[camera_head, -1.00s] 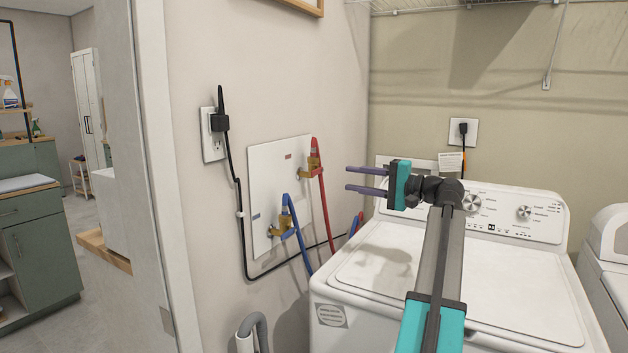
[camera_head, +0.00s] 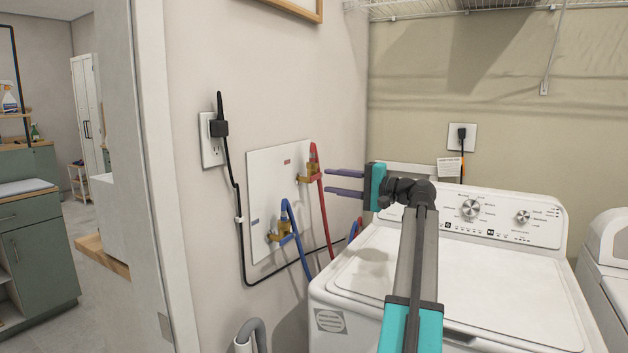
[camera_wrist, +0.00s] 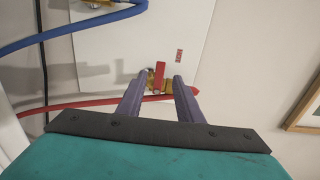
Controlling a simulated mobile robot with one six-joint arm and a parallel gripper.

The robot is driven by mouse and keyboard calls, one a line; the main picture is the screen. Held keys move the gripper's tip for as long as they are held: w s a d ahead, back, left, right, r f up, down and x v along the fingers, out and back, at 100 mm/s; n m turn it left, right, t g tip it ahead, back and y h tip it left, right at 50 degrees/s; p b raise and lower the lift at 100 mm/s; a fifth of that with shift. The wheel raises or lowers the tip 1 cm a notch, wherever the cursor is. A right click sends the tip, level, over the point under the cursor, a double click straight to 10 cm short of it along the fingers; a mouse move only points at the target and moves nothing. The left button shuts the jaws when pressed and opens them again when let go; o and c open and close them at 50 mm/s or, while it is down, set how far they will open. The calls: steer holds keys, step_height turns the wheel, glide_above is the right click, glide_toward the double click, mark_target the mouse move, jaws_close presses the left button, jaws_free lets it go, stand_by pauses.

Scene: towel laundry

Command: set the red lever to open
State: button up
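The red lever (camera_head: 313,152) sits on a brass valve at the upper right of the white wall plate (camera_head: 262,165). The fingers look apart from the lever; the exact gap is hard to tell.
A red hose (camera_head: 323,215) hangs from the valve. A blue valve with a blue hose (camera_head: 298,232) is lower left on the plate. The white washer (camera_head: 370,270) stands below my arm. An outlet with a black plug (camera_head: 212,138) is left of the plate.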

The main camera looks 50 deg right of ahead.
mark_target(314, 179)
steer(key=x, duration=0.7)
steer(key=shift+w, duration=0.15)
jaws_close()
